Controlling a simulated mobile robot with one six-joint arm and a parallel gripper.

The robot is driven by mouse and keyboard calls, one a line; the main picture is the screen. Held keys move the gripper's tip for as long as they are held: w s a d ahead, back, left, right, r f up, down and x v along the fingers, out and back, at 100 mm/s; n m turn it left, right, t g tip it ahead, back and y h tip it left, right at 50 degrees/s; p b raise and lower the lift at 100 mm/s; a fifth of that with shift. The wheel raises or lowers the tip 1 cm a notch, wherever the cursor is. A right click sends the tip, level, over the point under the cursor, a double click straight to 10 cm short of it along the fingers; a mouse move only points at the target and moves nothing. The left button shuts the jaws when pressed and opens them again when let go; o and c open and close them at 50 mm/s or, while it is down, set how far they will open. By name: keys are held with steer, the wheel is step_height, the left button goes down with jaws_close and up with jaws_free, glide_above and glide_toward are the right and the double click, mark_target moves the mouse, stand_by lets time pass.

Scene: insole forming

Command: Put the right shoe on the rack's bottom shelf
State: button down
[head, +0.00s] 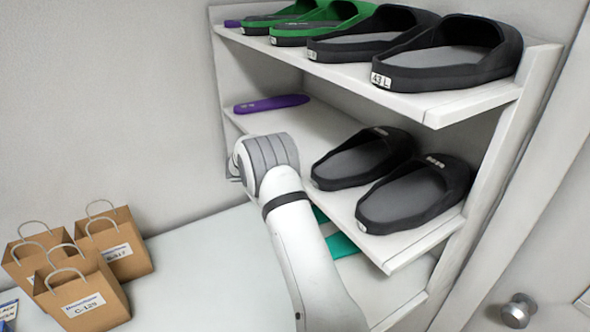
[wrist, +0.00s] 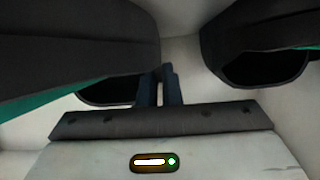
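In the wrist view, my gripper (wrist: 160,88) has its two dark fingers close together. A large dark shoe (wrist: 80,45) with a teal edge fills the upper left, its near side wall meeting the fingers. The fingers look shut on this wall, though the contact is partly hidden. A second dark shoe (wrist: 260,35) is at the upper right, apart from the fingers. In the head view, my arm reaches toward the rack (head: 470,102), and my gripper is hidden. Teal pieces (head: 340,246) show low in the rack beside my arm. The bottom shelf (head: 395,296) is largely hidden.
Green and black shoes (head: 450,54) line the top shelf. Paper bags (head: 85,300) stand at the lower left, with bare surface between them and the rack.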

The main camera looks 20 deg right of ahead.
steer(key=c, duration=1.6)
jaws_free()
steer(key=b+v, duration=0.2)
steer(key=v, duration=1)
